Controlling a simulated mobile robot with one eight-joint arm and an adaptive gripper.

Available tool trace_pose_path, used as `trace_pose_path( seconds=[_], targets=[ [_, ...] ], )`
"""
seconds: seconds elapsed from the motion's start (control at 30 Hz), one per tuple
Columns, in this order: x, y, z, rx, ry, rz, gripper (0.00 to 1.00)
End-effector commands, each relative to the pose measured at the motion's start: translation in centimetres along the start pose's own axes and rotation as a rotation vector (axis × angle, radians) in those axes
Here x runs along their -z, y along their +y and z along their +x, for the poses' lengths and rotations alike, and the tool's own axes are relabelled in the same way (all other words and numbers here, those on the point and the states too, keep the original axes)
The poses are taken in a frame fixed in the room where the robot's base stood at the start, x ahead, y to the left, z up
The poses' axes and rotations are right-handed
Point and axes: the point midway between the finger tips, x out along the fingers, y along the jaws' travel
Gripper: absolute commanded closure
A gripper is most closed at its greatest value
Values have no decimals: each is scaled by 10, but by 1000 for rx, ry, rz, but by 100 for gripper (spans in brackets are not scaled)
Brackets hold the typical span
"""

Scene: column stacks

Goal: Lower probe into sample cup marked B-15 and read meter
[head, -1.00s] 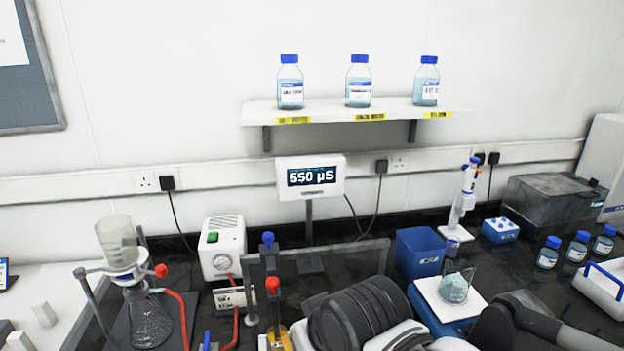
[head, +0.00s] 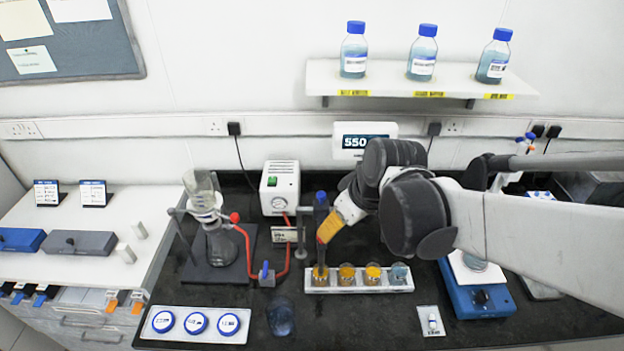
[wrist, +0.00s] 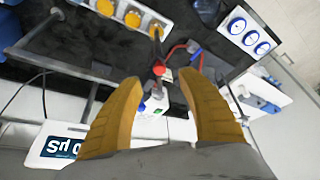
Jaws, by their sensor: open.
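A white rack (head: 308,289) holds a row of cups: three amber ones (head: 320,277) (head: 347,274) (head: 373,274) and a bluish one (head: 398,274) at the right. I cannot read which is B-15. The dark probe stand with a blue top (head: 321,198) rises behind the leftmost cup, and the probe appears over or in that cup. My gripper (head: 326,236) is open at the stand, its yellow fingers partly covering it. In the wrist view, a red knob (wrist: 160,71) lies between the spread fingertips (wrist: 163,84).
A flask with funnel (head: 212,220) and red tubing stands left. A tray of blue lids (head: 197,323) and a dark glass (head: 280,318) lie in front. A blue stirrer (head: 480,300) is at right. Bottles (head: 422,55) stand on the shelf.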

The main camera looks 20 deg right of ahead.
Motion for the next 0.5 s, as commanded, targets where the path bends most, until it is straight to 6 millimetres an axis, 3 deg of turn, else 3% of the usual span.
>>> trace_pose_path(
  seconds=[0.03,0.23,0.37,0.5],
  targets=[
    [11,6,-13,15,-7,-21,54],
    [18,11,-10,54,-22,-81,54],
    [16,11,4,58,-23,-88,54],
    [16,9,30,58,-22,-87,54]
  ],
)
